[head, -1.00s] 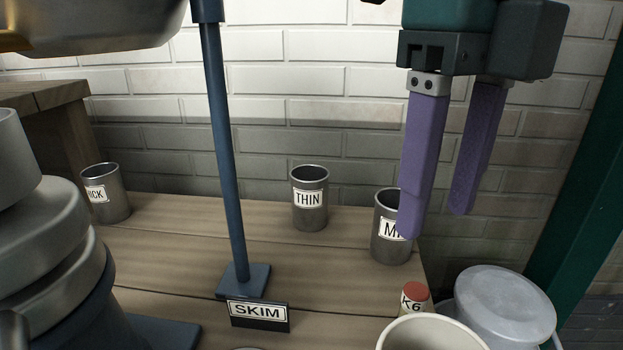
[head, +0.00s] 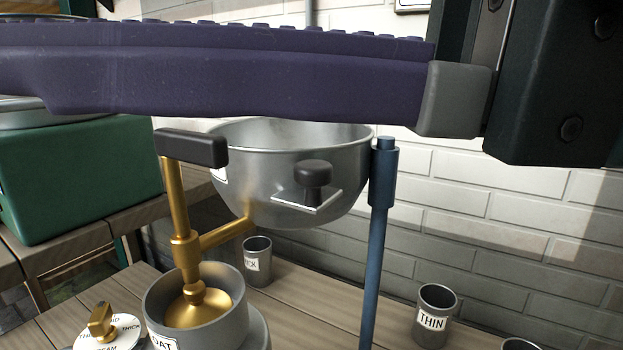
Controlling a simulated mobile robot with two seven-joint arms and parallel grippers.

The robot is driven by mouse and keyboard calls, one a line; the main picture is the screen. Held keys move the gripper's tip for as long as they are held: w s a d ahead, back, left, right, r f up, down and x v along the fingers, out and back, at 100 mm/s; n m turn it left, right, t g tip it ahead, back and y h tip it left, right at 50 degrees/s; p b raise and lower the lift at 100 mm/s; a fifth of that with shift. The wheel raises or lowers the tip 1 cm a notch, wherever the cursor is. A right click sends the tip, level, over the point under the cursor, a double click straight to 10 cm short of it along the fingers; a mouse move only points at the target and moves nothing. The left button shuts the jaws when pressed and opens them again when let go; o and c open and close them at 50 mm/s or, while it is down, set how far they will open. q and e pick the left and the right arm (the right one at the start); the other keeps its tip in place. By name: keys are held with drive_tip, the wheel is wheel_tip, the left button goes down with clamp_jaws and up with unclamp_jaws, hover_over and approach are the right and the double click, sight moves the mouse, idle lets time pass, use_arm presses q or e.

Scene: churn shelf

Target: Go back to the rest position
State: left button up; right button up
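My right gripper (head: 215,75) fills the top of the head view, very close to the camera. One purple finger with a studded upper edge runs left from its grey and black body at the upper right. The second finger cannot be made out, so the gap between them is hidden. No object shows in it. My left gripper is not in view.
Below the finger are a steel bowl (head: 280,190) beside a blue post (head: 375,240) and a gold spout fitting (head: 180,215) with a black handle. Cups stand on the bench, one marked THIN (head: 435,318), another partly hidden (head: 258,262). A green box (head: 80,180) is left.

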drive_tip(key=w+d+r+m+t+y+p, duration=0.2)
drive_tip(key=w+r+m+t+p, duration=0.1)
drive_tip(key=r+m+t, duration=0.3)
drive_tip(key=w+d+r+m+t+y+p, duration=0.25)
drive_tip(key=r+m+t, duration=0.2)
drive_tip(key=r, duration=0.35)
drive_tip(key=w+d+f+m+t+h+p, duration=0.2)
drive_tip(key=w+d+m+t+h+p, duration=0.8)
drive_tip(key=m+h, duration=0.95)
drive_tip(key=s+d+f+m+g+h+p, duration=0.35)
drive_tip(key=s+d+f+m+g, duration=0.2)
drive_tip(key=d+f, duration=0.35)
drive_tip(key=s+f+g+p, duration=0.6)
drive_tip(key=s+g, duration=0.4)
drive_tip(key=s, duration=0.5)
use_arm(q)
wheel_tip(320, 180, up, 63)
drive_tip(key=p, duration=3.6)
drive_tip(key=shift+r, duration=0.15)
use_arm(e)
wheel_tip(320, 180, up, 36)
drive_tip(key=shift+s+a+f, duration=0.2)
drive_tip(key=shift+a+f, duration=0.05)
